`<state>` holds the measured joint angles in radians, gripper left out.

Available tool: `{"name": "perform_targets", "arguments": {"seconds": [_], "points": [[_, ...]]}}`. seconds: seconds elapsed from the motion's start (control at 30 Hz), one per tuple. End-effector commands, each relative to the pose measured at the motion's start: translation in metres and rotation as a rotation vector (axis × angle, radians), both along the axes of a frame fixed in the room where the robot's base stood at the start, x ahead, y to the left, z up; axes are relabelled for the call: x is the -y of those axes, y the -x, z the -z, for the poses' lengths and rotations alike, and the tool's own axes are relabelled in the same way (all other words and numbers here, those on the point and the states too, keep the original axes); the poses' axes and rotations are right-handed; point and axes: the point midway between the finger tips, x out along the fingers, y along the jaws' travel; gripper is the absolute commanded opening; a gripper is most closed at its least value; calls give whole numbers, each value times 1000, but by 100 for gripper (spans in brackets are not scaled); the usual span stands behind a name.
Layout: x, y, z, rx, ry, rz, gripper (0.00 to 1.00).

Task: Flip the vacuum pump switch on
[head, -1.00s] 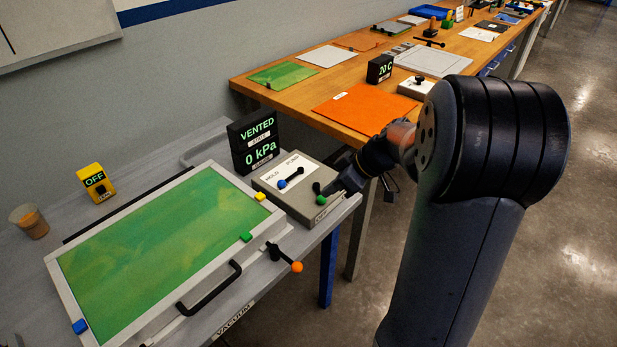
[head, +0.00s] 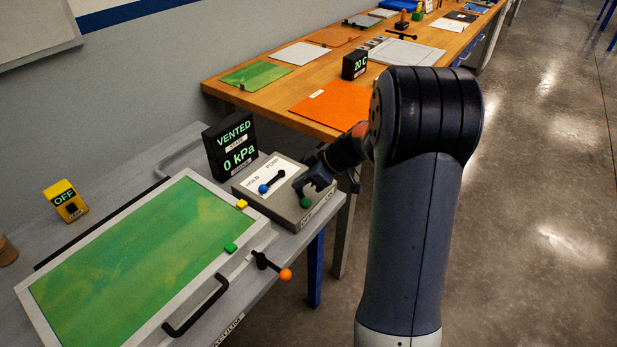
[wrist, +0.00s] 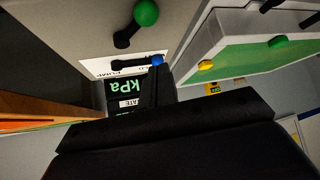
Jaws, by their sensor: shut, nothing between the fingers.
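A grey control box (head: 288,222) sits at the right end of the vacuum table. On top, a black lever with a blue knob (head: 264,189) lies on a white label reading HOLD and PUMP, knob towards HOLD. Nearer the front edge is a switch with a green knob (head: 305,202); its black stem is mostly hidden behind my gripper (head: 309,184) in the head view. My gripper is shut and empty, just above and behind the green knob; I cannot tell if it touches. The wrist view shows the green knob (wrist: 146,12) and the blue knob (wrist: 157,60).
A black gauge (head: 231,147) reading VENTED and 0 kPa stands behind the box. A green-topped framed bed (head: 140,265) with a black handle fills the left. An orange-knobbed lever (head: 285,274) sticks out in front. A yellow OFF unit (head: 65,200) stands further left.

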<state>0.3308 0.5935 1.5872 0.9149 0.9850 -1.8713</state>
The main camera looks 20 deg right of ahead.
Motion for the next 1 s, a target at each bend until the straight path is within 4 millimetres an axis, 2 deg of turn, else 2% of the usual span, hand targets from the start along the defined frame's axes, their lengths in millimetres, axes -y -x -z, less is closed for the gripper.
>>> {"name": "perform_targets", "arguments": {"seconds": [0.27,0.4,0.53,1.0], "points": [[-35,-21,44,-4,0,-3,0],[-14,-10,46,-2,0,5,0],[-4,-3,49,-2,-1,4,0],[-1,0,51,-1,0,-1,0]]}}
